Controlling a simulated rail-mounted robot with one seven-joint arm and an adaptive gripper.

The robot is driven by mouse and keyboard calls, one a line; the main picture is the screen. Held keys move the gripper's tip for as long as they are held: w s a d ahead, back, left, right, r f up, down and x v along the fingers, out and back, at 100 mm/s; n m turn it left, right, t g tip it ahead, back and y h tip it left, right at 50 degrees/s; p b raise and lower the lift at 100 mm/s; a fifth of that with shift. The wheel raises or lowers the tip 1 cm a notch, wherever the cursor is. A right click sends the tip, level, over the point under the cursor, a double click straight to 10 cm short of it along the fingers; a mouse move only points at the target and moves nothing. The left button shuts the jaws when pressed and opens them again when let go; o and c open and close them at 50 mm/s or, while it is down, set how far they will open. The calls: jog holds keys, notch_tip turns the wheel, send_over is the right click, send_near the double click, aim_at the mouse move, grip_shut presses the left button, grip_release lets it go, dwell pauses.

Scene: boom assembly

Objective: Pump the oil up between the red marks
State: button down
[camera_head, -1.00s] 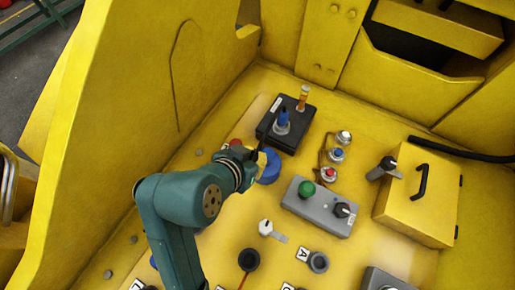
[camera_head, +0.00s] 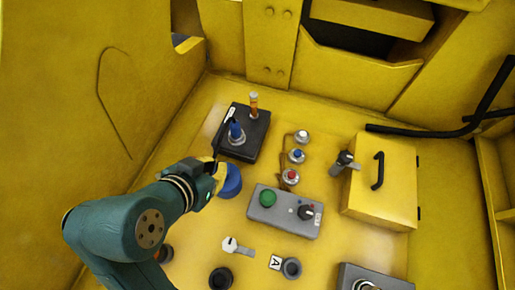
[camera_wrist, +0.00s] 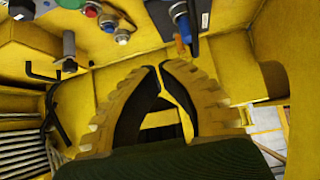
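The oil unit is a black box (camera_head: 256,143) with a blue pump knob (camera_head: 236,132) and a slim upright tube (camera_head: 253,104) with orange content. The level against any red marks is too small to read. In the wrist view, the blue pump knob (camera_wrist: 181,14) and the orange tube (camera_wrist: 180,44) show at the top, beyond the fingertips. My gripper (camera_wrist: 160,66) has its two tan fingers with the tips together and nothing visible between them. In the head view, my gripper (camera_head: 216,166) is just below and left of the black box, apart from the knob.
A blue round part (camera_head: 231,181) lies right beside my gripper. A grey box (camera_head: 285,212) with a green button, several small buttons (camera_head: 297,156) and a yellow box (camera_head: 381,185) with a black handle stand to the right. A tall yellow wall (camera_head: 90,90) bounds the left.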

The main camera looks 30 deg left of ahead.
jog(key=shift+s+a+f+n+y, duration=0.1)
jog(key=shift+s+a+n+y, duration=0.2)
jog(key=shift+s+a, duration=0.65)
jog(key=x, duration=0.8)
jog(key=shift+w+f, duration=0.25)
jog(key=shift+f, duration=0.1)
jog(key=f, duration=0.4)
jog(key=shift+w+a+b, duration=0.1)
jog(key=shift+w+b, duration=0.25)
jog(key=shift+b, duration=0.05)
jog(key=shift+f, duration=0.45)
jog(key=shift+f+b, duration=0.45)
jog(key=shift+f, duration=1)
